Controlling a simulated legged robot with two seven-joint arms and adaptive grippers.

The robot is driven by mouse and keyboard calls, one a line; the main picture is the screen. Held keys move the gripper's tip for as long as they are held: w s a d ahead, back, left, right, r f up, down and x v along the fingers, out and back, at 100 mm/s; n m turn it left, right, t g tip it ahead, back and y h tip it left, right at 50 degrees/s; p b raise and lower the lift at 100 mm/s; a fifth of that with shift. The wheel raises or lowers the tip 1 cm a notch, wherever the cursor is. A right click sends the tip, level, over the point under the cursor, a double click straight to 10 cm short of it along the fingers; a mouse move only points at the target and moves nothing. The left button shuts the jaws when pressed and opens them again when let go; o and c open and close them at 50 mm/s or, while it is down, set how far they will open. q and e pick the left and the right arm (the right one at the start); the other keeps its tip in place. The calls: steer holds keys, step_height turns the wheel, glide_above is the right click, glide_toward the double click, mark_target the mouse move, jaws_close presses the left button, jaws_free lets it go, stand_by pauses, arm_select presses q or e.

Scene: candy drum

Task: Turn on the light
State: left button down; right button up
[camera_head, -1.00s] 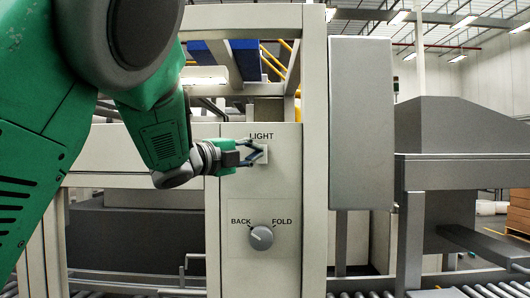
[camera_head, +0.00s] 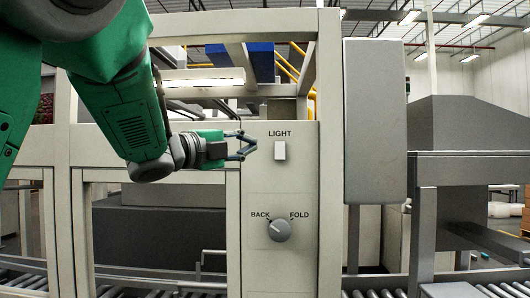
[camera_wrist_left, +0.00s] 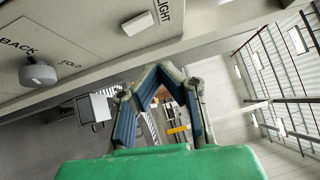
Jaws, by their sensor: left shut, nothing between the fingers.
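The white light switch (camera_head: 280,151) sits on the beige panel (camera_head: 300,185) under the word LIGHT. It also shows in the left wrist view (camera_wrist_left: 137,23), at the top. My left gripper (camera_head: 249,147) is just left of the switch, apart from it in the head view. Its fingers (camera_wrist_left: 160,70) are closed together at the tips with nothing between them. A long lamp (camera_head: 203,79) under the frame at upper left looks bright and warm white. My right gripper is not in view.
A dial (camera_head: 279,230) marked BACK and FOLD is below the switch, its mark towards BACK. A grey box (camera_head: 375,120) stands out on the right of the panel. Roller conveyors (camera_head: 480,290) run along the bottom. Frame posts surround the panel.

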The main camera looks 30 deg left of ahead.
arm_select(q)
steer(key=s+d+f+n+g+y+b, duration=0.15)
steer(key=f+n+g, duration=0.35)
steer(key=f, duration=1.8)
steer(key=s+d+f+n+g+y+b, duration=0.2)
steer(key=f+n, duration=0.6)
steer(key=f, duration=1.5)
steer(key=s+d+f+n+g+y, duration=0.1)
steer(key=s+f+n+g, duration=0.15)
steer(key=s+f, duration=0.4)
steer(key=s+d+f+n+g, duration=0.1)
steer(key=s+d+f+g, duration=0.2)
steer(key=f, duration=0.6)
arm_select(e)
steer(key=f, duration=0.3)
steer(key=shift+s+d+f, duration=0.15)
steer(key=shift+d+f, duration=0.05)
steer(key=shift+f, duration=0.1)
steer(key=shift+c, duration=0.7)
arm_select(q)
steer(key=s+d+f+n+g, duration=0.1)
steer(key=s+f, duration=0.4)
steer(key=s, duration=0.5)
steer(key=s+d+f+n+g, duration=0.2)
steer(key=s+f+n+g, duration=0.2)
steer(key=s, duration=0.6)
steer(key=shift+s+f, duration=0.35)
steer(key=shift+f, duration=0.55)
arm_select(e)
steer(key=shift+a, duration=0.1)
